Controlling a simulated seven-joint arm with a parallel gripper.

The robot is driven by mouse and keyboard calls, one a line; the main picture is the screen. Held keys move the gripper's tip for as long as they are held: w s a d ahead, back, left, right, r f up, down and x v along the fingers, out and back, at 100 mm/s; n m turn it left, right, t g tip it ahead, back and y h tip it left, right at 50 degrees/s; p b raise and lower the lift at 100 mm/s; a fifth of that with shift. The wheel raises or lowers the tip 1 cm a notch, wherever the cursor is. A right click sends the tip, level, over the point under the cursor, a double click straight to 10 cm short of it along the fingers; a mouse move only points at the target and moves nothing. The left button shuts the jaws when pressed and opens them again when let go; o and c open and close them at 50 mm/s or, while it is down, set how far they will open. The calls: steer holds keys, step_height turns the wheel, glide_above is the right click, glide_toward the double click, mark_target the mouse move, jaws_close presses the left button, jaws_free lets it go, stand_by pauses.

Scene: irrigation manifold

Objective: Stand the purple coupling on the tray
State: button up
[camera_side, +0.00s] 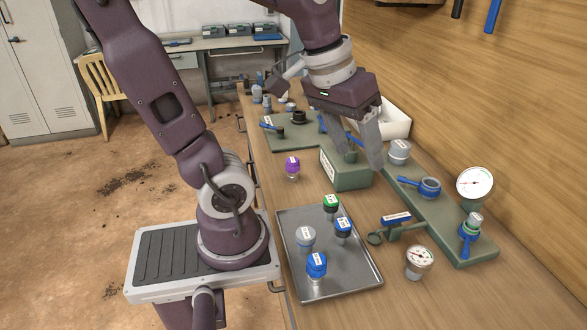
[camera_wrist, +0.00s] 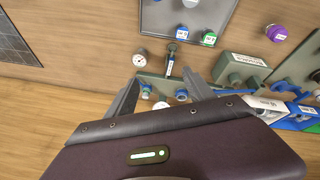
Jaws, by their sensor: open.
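The purple coupling (camera_side: 292,168) stands upright on the bench, left of a green block and beyond the tray's far edge. In the wrist view it is at the upper right (camera_wrist: 276,33). The metal tray (camera_side: 289,245) lies on the bench, with several couplings with grey, green and blue caps standing on it. Its edge shows at the top of the wrist view (camera_wrist: 165,36). My gripper (camera_side: 364,156) is open, its fingers apart near the green block, right of the purple coupling and away from it. Its fingers frame other fittings in the wrist view (camera_wrist: 160,84).
The green block (camera_side: 346,174) with a fitting stands beside the purple coupling. A green manifold plate (camera_side: 440,215) with valves and a gauge (camera_side: 475,183) runs along the right. A small gauge (camera_side: 419,260) stands right of the tray. A white bin (camera_side: 397,120) is behind.

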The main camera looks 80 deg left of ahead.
steer(key=w+a+f+n+g, duration=0.1)
steer(key=w+a+f+n, duration=0.25)
steer(key=a, duration=0.45)
steer(key=n+g, duration=0.3)
steer(key=n, duration=0.7)
glide_above(293, 169)
steer(key=a, duration=0.2)
steer(key=f, duration=1.5)
steer(key=shift+w, duration=0.2)
step_height(293, 169, down, 6)
steer(key=shift+f, duration=0.55)
jaws_close()
